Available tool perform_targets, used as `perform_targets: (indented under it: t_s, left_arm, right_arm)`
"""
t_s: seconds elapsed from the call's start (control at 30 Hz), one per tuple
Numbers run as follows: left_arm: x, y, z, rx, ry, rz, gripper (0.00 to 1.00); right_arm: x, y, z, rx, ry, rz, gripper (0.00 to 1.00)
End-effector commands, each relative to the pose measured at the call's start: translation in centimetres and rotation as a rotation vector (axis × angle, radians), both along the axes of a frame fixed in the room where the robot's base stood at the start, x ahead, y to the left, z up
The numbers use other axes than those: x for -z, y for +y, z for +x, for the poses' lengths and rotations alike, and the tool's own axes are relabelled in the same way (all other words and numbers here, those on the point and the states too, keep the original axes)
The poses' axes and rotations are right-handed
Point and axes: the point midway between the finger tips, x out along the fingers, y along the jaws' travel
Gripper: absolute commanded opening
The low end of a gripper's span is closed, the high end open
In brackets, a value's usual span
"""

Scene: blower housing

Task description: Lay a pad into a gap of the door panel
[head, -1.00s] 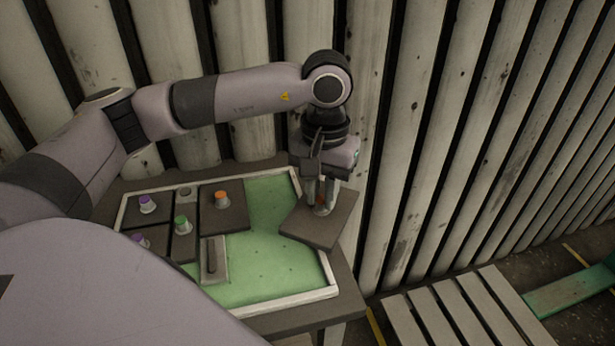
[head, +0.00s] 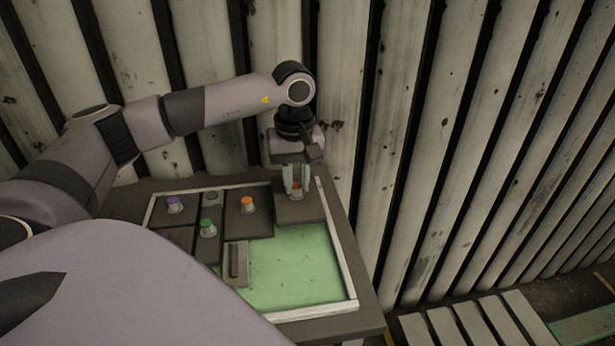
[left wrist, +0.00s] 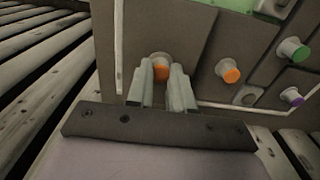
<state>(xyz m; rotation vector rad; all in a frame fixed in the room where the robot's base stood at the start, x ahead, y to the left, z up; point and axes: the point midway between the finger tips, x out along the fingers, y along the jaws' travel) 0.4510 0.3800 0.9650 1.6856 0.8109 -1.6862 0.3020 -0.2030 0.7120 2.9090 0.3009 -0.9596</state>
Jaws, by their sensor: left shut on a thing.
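The door panel is a green board with a raised white rim (head: 341,251). My left gripper (head: 296,190) is shut on the orange-topped knob of a dark square pad (head: 301,212), at the panel's far right corner. This pad lines up with the rim, beside a dark pad with another orange knob (head: 247,204). I cannot tell whether it rests on the green or hangs just above it. In the left wrist view, the fingers (left wrist: 162,88) sit either side of the held orange knob (left wrist: 161,68). My right gripper is not in view.
Bare green floor (head: 295,268) fills the panel's near right part. A grey slotted block (head: 236,263) stands beside it. Pads with purple (head: 174,205) and green (head: 208,228) knobs lie left. A ribbed wall (head: 345,120) rises close behind; a slatted pallet (head: 480,322) lies right.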

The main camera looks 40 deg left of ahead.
Motion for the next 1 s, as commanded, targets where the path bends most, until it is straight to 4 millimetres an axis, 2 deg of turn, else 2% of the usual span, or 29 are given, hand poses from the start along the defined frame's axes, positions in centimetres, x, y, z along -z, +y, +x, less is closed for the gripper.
perform_targets:
  t_s: [0.37,0.57,0.67,0.77,1.0]
  left_arm:
    - [-0.2,-0.1,0.0,0.003,-0.001,0.0,0.0]
    - [-2.5,-1.1,0.1,0.051,-0.003,-0.003,0.0]
    - [-4.2,-2.6,0.2,0.123,-0.002,-0.004,0.0]
    - [-4.8,-4.9,0.0,0.242,0.001,-0.004,0.0]
    - [-4.0,-9.8,-0.7,0.501,0.003,-0.003,0.0]
  right_arm:
    - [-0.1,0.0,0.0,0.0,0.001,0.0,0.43]
    - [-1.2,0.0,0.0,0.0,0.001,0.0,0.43]
    - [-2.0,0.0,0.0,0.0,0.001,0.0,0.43]
    - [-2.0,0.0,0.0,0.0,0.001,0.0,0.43]
    - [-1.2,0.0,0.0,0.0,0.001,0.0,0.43]
